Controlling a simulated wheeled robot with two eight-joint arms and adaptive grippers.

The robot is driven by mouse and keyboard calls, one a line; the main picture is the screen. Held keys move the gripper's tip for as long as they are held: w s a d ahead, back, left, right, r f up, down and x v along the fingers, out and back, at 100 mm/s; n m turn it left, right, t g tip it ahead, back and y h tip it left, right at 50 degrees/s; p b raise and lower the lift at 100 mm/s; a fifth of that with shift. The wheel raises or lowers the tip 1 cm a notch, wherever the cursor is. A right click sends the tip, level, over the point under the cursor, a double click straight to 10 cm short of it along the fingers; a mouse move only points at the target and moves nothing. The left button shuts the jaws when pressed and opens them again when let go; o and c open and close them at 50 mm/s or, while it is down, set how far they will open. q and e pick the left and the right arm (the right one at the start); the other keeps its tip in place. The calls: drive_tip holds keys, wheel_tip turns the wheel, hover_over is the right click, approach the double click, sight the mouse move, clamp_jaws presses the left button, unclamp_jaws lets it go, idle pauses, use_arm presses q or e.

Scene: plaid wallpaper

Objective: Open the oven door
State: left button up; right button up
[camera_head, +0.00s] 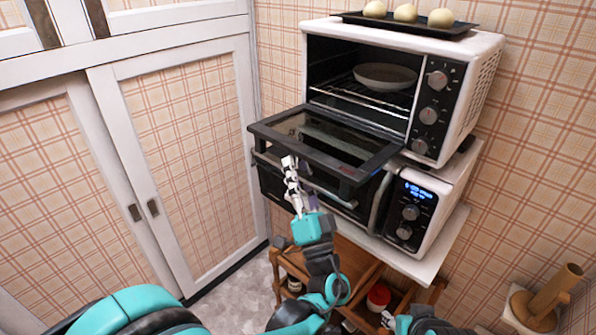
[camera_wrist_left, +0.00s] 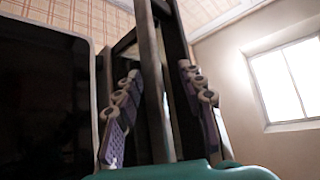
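The white upper oven (camera_head: 466,84) has its dark glass door (camera_head: 372,166) swung down, close to level, with the cavity exposed. A pale dish (camera_head: 385,76) sits on the rack inside. My left gripper (camera_head: 291,180) is at the door's front edge. In the left wrist view its two fingers (camera_wrist_left: 160,100) stand apart with a long bar (camera_wrist_left: 153,85) passing between them; I cannot tell if either touches it. My right gripper (camera_head: 388,320) seems to show only in part at the bottom edge, its fingers unclear.
A second oven (camera_head: 436,181) with a lit display stands directly below the open door. A black tray (camera_head: 349,16) with three round buns is on top. White cupboard doors (camera_head: 118,140) are close on the left. A wooden shelf (camera_head: 350,262) is underneath.

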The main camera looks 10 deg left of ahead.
use_arm(q)
drive_tip(key=v, duration=1.2)
drive_tip(key=a+f+n+g+h, duration=0.1)
drive_tip(key=a+f+g, duration=0.5)
drive_tip(key=a, duration=0.4)
drive_tip(key=a+f+n+g+h, duration=0.1)
drive_tip(key=a+f+n+g, duration=0.1)
drive_tip(key=a+f+g, duration=0.65)
drive_tip(key=s+d+f+n+g+h, duration=0.1)
drive_tip(key=s+d+f+h, duration=0.1)
drive_tip(key=s+h, duration=0.6)
drive_tip(key=shift+s+d, duration=0.65)
drive_tip(key=shift+s, duration=0.15)
